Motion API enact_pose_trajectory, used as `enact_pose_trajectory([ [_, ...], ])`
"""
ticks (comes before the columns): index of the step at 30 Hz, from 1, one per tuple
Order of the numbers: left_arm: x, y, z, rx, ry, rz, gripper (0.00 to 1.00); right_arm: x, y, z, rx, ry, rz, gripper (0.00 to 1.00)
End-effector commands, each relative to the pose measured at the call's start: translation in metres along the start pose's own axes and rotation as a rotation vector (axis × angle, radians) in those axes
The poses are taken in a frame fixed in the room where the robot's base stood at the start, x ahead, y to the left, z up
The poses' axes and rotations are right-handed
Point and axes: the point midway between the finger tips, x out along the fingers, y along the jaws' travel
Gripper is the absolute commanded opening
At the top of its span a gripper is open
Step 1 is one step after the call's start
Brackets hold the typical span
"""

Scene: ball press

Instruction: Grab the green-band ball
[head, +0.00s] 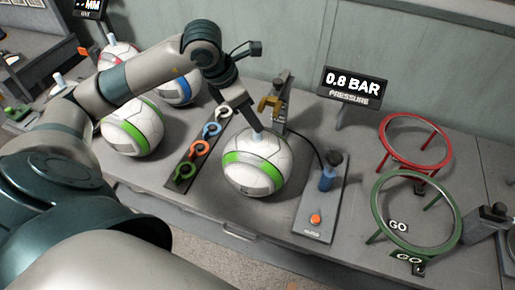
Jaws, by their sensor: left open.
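A white ball with a green band (253,165) rests on the grey bench in the middle of the head view, with a small light-blue piece on its top. A second white ball with a green band (131,127) stands further left, partly hidden by my left arm. My left gripper (248,119) is open and points down just above the middle ball, by its light-blue top piece. I cannot tell whether it touches the ball. My right gripper is not in view.
A blue-band ball (180,87) and a red-band ball (117,54) stand behind my left arm. A strip of coloured hooks (199,148) lies left of the middle ball. To its right are a pump (326,172), a 0.8 BAR display (352,87), and red (437,164) and green ring stands (458,232).

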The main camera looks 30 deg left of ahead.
Motion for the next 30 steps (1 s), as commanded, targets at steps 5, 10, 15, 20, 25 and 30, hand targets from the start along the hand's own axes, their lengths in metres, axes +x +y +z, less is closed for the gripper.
enact_pose_trajectory([
  [5, 0.011, -0.004, -0.001, -0.002, 0.004, -0.004, 0.42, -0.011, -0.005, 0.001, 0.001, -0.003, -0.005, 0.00],
  [10, 0.030, -0.008, -0.002, -0.001, 0.004, -0.005, 0.42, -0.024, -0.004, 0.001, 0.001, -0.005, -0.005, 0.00],
  [15, 0.047, -0.007, -0.002, -0.001, 0.001, -0.002, 0.42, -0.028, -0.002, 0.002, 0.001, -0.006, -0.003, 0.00],
  [20, 0.051, -0.006, -0.003, 0.000, 0.001, -0.001, 0.42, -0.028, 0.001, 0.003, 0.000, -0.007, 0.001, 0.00],
  [25, 0.051, -0.006, -0.002, 0.000, 0.001, -0.001, 0.42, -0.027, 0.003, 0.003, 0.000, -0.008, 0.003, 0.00],
  [30, 0.050, -0.006, -0.002, 0.000, 0.000, -0.001, 0.42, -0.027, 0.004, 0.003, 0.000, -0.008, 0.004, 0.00],
])
